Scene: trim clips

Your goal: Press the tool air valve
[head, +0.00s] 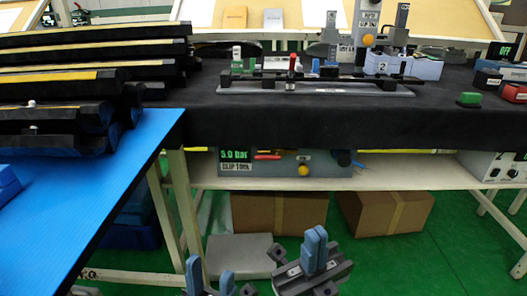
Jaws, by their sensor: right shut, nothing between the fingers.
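A grey unit (270,166) stands on the shelf under the black-covered table. It has a green display reading 5.0 bar, a label, an orange-red part and a round yellow knob (303,170). I cannot tell for sure which part is the tool air valve. My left gripper (210,279) is at the bottom edge, with its blue fingers apart and nothing seen between them. My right gripper (314,248) is to its right, with its blue fingers together and empty. Both are low in the picture and apart from the unit.
A fixture (350,91) with clamps and a red-topped pin is on the black table (240,120). Green and red buttons are at the right. A blue table (110,180) and stacked black trim parts are at the left. Cardboard boxes (280,213) stand beneath the shelf (400,172).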

